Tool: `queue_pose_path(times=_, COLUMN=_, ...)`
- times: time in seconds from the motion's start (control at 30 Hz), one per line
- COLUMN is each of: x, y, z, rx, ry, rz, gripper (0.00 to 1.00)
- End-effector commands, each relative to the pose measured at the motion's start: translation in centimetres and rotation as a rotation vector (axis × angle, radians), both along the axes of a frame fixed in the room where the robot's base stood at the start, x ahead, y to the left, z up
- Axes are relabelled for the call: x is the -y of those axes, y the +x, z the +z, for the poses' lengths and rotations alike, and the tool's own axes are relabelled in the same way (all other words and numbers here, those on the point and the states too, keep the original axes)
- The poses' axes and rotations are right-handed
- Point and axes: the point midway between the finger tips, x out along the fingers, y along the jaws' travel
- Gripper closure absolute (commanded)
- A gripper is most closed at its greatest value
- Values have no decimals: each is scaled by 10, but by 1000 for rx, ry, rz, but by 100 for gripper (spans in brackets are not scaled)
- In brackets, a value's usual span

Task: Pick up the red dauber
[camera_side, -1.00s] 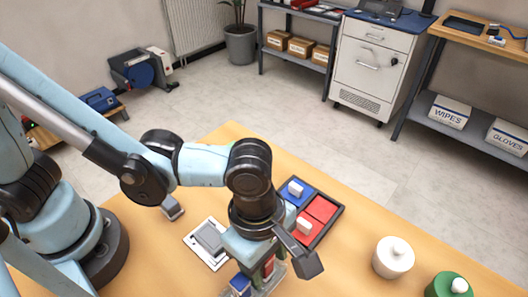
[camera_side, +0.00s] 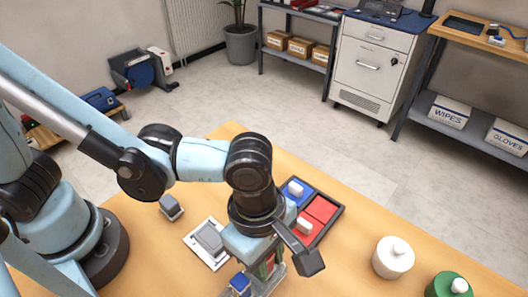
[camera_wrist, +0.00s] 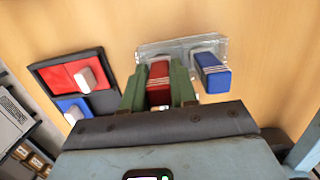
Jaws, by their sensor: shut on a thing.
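The red dauber (camera_wrist: 159,82) stands between the two green fingers of my gripper (camera_wrist: 158,90) in the wrist view. The fingers are shut on its sides. It is at the left part of a clear holder (camera_wrist: 149,46); I cannot tell whether its lower end is still inside. A blue dauber (camera_wrist: 212,72) stands in the holder's right part. In the side view my gripper (camera_side: 262,270) is low at the front of the table, with the blue dauber (camera_side: 240,284) to its left. My wrist and fingers mostly hide the red dauber there.
A black tray (camera_side: 342,209) with red and blue pads, two bearing white-handled blocks, lies behind my gripper. A white plate with a grey block (camera_side: 209,240) is at its left. White (camera_side: 393,258) and green (camera_side: 450,288) lidded jars stand right. Table is clear between tray and jars.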

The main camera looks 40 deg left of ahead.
Motion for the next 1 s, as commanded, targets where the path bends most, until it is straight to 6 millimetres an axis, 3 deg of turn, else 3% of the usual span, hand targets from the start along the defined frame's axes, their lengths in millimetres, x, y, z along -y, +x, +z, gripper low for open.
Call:
queue_pose_path(times=0.6, x=0, y=0, z=72, rx=0, ry=0, rz=0, gripper=100)
queue_pose_path(times=0.8, x=0, y=1, z=88, rx=2, ry=-2, rz=0, gripper=100)
queue_pose_path(times=0.9, x=2, y=14, z=90, rx=21, ry=-20, rz=3, gripper=100)
queue_pose_path(times=1.0, x=4, y=41, z=87, rx=66, ry=-60, rz=8, gripper=100)
